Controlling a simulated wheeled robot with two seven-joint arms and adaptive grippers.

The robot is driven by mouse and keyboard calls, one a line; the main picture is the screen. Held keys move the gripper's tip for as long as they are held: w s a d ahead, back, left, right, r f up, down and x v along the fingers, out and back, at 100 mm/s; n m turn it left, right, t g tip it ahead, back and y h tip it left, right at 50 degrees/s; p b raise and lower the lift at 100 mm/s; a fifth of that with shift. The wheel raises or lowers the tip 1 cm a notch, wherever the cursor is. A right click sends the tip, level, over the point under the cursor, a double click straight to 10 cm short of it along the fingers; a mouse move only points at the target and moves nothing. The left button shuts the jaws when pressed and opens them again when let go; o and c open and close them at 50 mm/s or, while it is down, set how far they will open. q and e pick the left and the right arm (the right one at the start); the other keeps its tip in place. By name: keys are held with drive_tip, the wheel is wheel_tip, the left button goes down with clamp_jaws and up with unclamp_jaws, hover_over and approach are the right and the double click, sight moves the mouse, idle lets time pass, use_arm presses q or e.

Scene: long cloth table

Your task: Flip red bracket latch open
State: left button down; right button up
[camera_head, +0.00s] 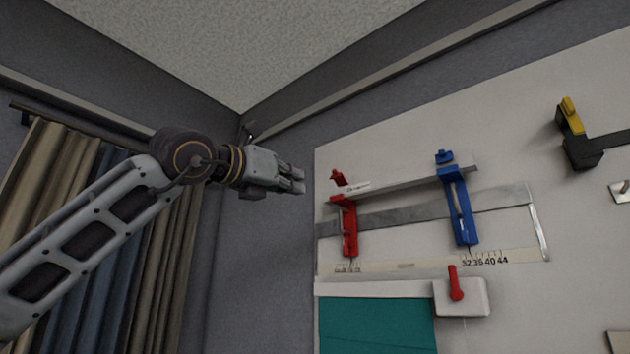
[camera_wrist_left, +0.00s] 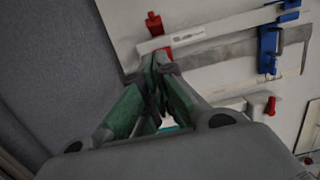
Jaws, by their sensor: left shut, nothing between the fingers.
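The red bracket (camera_head: 350,228) is mounted on the pale wall board, at the left end of a grey metal bar. Its red latch tip (camera_head: 337,178) stands up above a pale strip. In the left wrist view the red bracket (camera_wrist_left: 154,24) shows beyond the fingers, its lower part hidden by them. My left gripper (camera_head: 302,182) is shut and empty, to the left of the red bracket and apart from it in the head view. Its fingers (camera_wrist_left: 158,75) point toward the bracket in the wrist view. My right gripper is in neither view.
A blue bracket (camera_head: 460,208) sits right of the red one on the same bars. Below are a white box with a red lever (camera_head: 455,284) and a teal panel (camera_head: 376,325). A yellow and black clamp (camera_head: 578,140) is at far right. Curtains (camera_head: 70,200) hang left.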

use_arm(q)
drive_tip(key=p, duration=0.4)
approach(341, 181)
wheel_tip(341, 181, down, 3)
drive_tip(key=w+d, duration=0.1)
drive_tip(key=w, duration=0.1)
drive_tip(key=r+p, duration=0.1)
drive_tip(key=w+d+r+p, duration=0.1)
drive_tip(key=r, duration=0.1)
drive_tip(key=shift+w+d, duration=0.2)
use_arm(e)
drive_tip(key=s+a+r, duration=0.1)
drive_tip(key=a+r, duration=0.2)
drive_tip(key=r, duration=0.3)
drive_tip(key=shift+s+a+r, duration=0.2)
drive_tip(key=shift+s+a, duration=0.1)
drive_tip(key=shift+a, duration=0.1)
use_arm(q)
drive_tip(key=shift+r, duration=0.15)
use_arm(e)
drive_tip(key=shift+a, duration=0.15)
use_arm(q)
drive_tip(key=shift+r, duration=0.15)
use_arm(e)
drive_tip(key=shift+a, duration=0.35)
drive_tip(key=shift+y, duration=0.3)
